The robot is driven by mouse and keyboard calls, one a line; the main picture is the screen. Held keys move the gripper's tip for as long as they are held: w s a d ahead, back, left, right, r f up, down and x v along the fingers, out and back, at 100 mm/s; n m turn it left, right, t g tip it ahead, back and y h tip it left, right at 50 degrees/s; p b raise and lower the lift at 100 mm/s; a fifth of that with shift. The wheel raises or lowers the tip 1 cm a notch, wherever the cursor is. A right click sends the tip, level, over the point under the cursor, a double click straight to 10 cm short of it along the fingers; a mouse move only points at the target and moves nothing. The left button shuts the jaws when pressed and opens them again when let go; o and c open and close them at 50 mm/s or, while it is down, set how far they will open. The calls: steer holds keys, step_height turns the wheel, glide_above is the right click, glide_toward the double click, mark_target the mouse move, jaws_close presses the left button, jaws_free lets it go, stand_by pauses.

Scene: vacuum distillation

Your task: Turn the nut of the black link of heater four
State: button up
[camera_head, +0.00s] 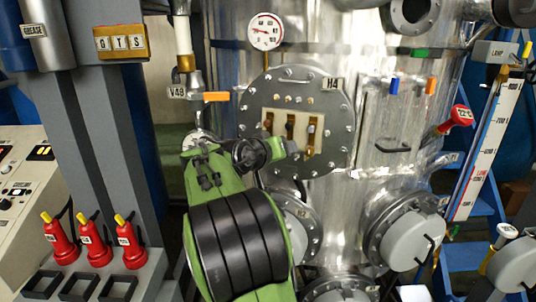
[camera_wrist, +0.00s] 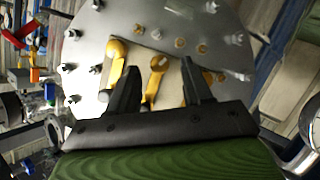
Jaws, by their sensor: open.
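Heater four is the round bolted steel flange (camera_head: 300,88) with the H4 label (camera_head: 333,84). Its cream terminal panel (camera_head: 280,136) carries brass-coloured links with dark parts; I cannot tell which is the black link, and its nut is not clear. In the wrist view, one brass link (camera_wrist: 117,62) is left of my fingers, another brass link (camera_wrist: 155,82) shows between them, and a third is partly hidden behind the right finger. My gripper (camera_wrist: 160,78) is open, its black fingers pointing at the panel; I cannot tell whether they touch it. In the head view my arm is below left of the flange.
A pressure gauge (camera_head: 265,31) is above the flange. The V49 valve with an orange handle (camera_head: 216,97) is at left. A hatch with a black handle (camera_head: 392,146) and a red-handled valve (camera_head: 455,120) are at right. The H2 heater (camera_head: 300,222) is below.

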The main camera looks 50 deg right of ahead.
steer(key=v, duration=1.3)
steer(key=shift+f, duration=0.15)
